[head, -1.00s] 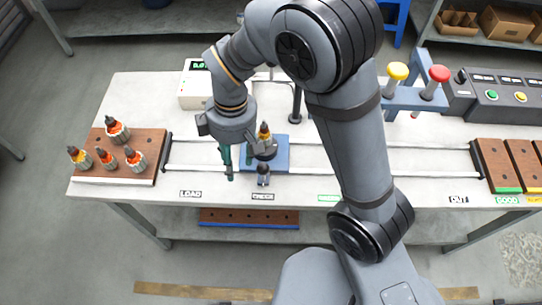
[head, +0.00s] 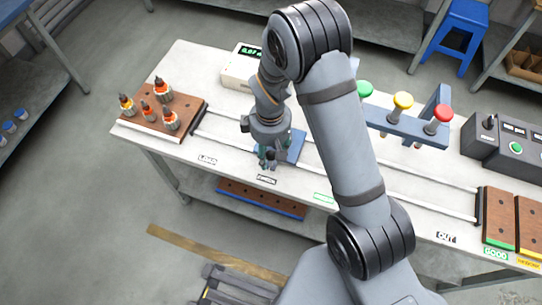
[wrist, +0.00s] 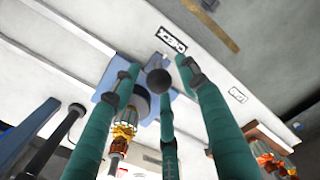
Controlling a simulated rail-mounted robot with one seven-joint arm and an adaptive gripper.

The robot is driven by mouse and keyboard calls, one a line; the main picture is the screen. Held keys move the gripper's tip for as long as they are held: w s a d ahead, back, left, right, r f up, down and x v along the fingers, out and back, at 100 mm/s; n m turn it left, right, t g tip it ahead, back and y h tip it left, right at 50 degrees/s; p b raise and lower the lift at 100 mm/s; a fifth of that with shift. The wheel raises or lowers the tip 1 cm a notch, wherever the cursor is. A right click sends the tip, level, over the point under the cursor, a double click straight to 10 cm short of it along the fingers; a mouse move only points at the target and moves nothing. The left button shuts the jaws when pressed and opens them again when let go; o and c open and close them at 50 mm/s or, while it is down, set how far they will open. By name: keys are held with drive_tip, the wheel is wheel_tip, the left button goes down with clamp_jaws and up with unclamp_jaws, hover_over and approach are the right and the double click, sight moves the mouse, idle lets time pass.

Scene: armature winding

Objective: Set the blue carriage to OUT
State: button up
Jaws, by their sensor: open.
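The blue carriage (head: 296,147) sits on the rails at the CHECK label (head: 267,180), partly hidden by my gripper in the head view. In the wrist view its blue plate (wrist: 108,77) carries an upright armature with orange windings (wrist: 122,132). A black ball knob (wrist: 158,81) stands at the carriage's front edge. My gripper (head: 267,158) is open, its teal fingers (wrist: 160,70) pointing down around the knob. Gaps show between knob and fingers; I cannot tell whether any finger touches it. The OUT label (head: 446,238) is far to the right.
The rails (head: 400,187) run clear rightward to an end stop beside brown trays (head: 498,215). A left tray (head: 185,117) holds several armatures. A blue stand with coloured knobs (head: 403,120) and a control box (head: 500,140) stand behind the rails. A scale (head: 243,70) is at the back left.

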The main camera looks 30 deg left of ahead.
drive_tip(key=shift+f, duration=1.55)
drive_tip(key=shift+c, duration=0.6)
clamp_jaws()
